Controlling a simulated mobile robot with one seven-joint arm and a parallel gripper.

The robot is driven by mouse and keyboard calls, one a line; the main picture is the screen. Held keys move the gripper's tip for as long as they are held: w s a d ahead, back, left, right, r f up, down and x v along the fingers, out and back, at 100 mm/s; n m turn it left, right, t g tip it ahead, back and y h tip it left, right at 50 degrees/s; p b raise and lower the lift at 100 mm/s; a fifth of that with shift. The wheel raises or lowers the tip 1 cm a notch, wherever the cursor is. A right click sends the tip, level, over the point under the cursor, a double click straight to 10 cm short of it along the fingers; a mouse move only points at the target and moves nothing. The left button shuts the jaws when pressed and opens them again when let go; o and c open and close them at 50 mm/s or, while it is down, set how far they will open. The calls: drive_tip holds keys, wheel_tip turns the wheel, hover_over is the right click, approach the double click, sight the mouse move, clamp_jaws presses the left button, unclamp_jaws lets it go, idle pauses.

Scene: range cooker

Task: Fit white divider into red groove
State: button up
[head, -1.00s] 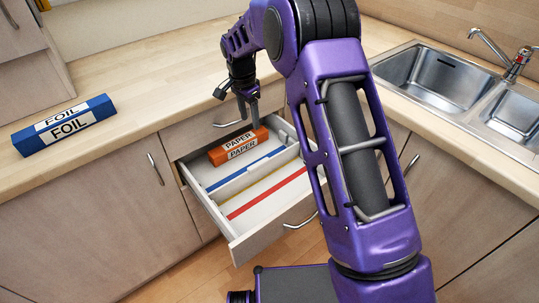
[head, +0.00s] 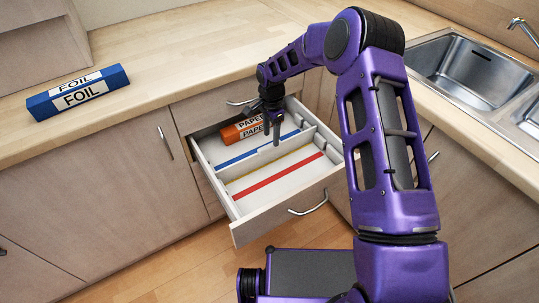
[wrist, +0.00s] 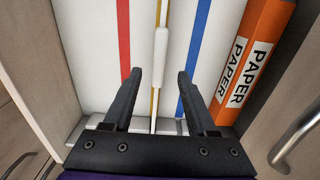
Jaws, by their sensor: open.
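The white divider (head: 248,167) stands upright across the open drawer, along the yellow stripe (head: 268,170), between the blue and red stripes. In the wrist view the divider (wrist: 161,58) is seen edge-on from above, with a thicker raised part at its middle. The red groove shows as a red stripe (head: 279,176) on the drawer floor, on the front side of the divider; in the wrist view the red stripe (wrist: 123,40) is to the left. My gripper (head: 272,138) is open and empty above the divider. Its fingers (wrist: 159,76) lie either side of the divider, apart from it.
An orange PAPER box (head: 244,128) lies in the drawer's back compartment, beyond the blue stripe (head: 236,158). The drawer's front panel (head: 262,222) bounds the near side. A blue FOIL box (head: 80,92) sits on the counter at left. A sink is at right.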

sight(269, 145)
drive_tip(key=shift+s+a+f+b, duration=0.15)
drive_tip(key=shift+f+b, duration=0.05)
drive_tip(key=shift+f, duration=1.55)
drive_tip(key=shift+s+a+f+b, duration=0.15)
drive_tip(key=shift+f+b, duration=0.05)
drive_tip(key=shift+f, duration=1.55)
clamp_jaws()
